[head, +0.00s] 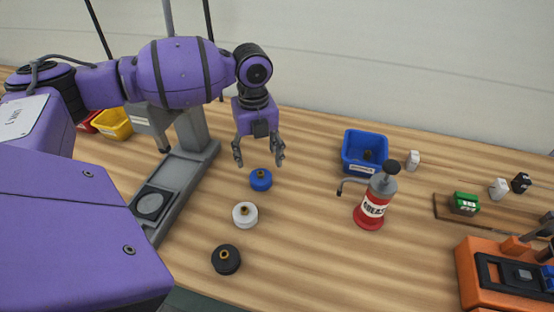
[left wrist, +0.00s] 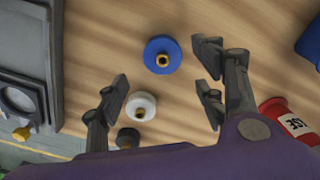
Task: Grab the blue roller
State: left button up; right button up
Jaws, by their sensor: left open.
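The blue roller (head: 260,180) lies on the wooden table and has a brass-coloured centre. It also shows in the left wrist view (left wrist: 158,56), ahead of and between the fingers. My left gripper (head: 259,160) is open and empty, pointing down above and slightly behind the blue roller. Its fingers also show in the left wrist view (left wrist: 160,95), spread apart and not touching the roller. My right gripper is not in view.
A white roller (head: 245,214) and a black roller (head: 226,259) lie nearer than the blue one. A grey stand (head: 180,185) is on the left. A red grease bottle (head: 373,205) and blue bin (head: 350,166) stand right. An orange fixture (head: 468,275) is at far right.

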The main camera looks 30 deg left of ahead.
aim_at(259, 173)
pick_arm(q)
jog(key=shift+w+f, duration=0.2)
jog(key=shift+w, duration=0.05)
jog(key=shift+s+f, duration=0.25)
jog(key=shift+f, duration=0.3)
jog(key=shift+s+f, duration=0.2)
jog(key=shift+f, duration=0.55)
notch_tip(259, 173, down, 4)
jog(key=shift+w+r, duration=0.1)
jog(key=shift+f, duration=0.35)
jog(key=c, duration=1.6)
grip_shut()
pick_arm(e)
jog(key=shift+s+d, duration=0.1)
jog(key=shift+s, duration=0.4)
